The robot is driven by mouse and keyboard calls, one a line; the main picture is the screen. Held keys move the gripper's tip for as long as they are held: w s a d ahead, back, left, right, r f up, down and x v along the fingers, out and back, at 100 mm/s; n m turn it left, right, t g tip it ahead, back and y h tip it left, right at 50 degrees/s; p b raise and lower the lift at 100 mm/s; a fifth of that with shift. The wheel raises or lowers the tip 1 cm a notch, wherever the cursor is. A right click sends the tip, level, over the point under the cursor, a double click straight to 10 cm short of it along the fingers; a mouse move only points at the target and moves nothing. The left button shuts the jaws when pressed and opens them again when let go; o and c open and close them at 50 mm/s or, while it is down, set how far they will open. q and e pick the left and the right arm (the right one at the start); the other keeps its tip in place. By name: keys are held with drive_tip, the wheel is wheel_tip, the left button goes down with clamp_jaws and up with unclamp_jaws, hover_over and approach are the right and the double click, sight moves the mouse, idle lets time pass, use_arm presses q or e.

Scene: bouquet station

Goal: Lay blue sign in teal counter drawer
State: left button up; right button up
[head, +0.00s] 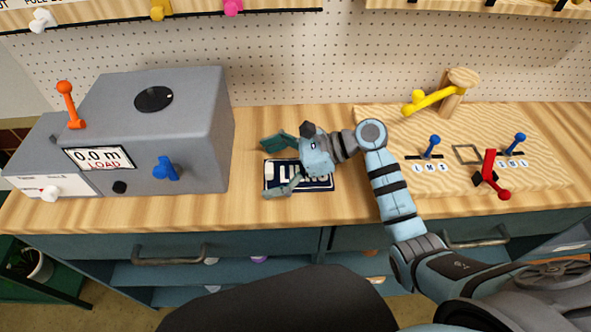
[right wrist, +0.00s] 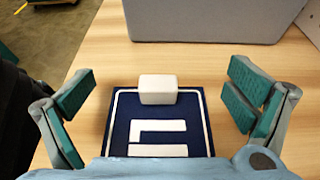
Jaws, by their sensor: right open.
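The blue sign (head: 323,184) lies flat on the wooden counter, dark blue with white markings and a white border. In the right wrist view the sign (right wrist: 122,130) carries a raised white block (right wrist: 158,90) near its far edge. My right gripper (head: 277,168) is open over the sign, and partly hides it in the head view. In the right wrist view its teal-padded fingers (right wrist: 165,97) stand on either side of the sign, apart from the block. Teal drawer fronts (head: 255,243) run under the counter edge and look shut. My left gripper is out of view.
A grey machine (head: 195,120) with a load display stands left of the sign. A wooden board (head: 395,122) with yellow, blue and red levers lies to the right. Drawer handles (head: 168,258) (head: 475,241) stick out in front. Pegboard stands behind.

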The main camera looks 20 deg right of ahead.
drive_tip(key=shift+a, duration=0.25)
drive_tip(key=shift+d+f, duration=0.1)
drive_tip(key=shift+d, duration=0.05)
drive_tip(key=c, duration=1.9)
